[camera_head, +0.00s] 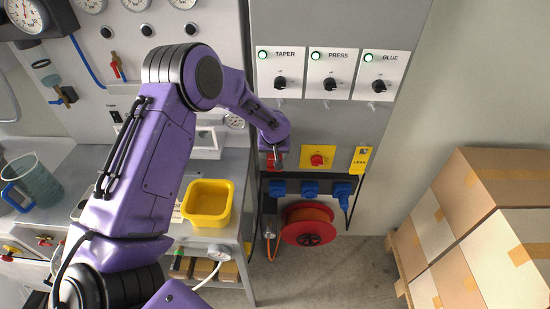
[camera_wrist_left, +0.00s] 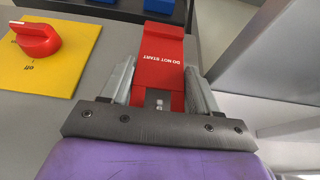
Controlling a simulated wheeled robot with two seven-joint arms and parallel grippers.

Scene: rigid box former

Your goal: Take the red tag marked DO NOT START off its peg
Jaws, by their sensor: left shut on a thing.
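The red tag marked DO NOT START (camera_wrist_left: 160,60) sits between the two fingers of my left gripper (camera_wrist_left: 160,90) in the left wrist view. The gripper is shut on it, with the lettering upside down in that view. In the head view the red tag (camera_head: 274,161) shows small below my left wrist, in front of the grey cabinet panel, left of the yellow plate with a red switch (camera_head: 317,159). The peg is hidden, so I cannot tell whether the tag still hangs on it. My right gripper is not in view.
Blue sockets (camera_head: 310,188) and a red cable reel (camera_head: 309,225) are below the tag. TAPER, PRESS and GLUE switch boxes (camera_head: 331,74) are above. A yellow tub (camera_head: 207,203) stands on the bench at left. Stacked cartons (camera_head: 480,215) stand at right.

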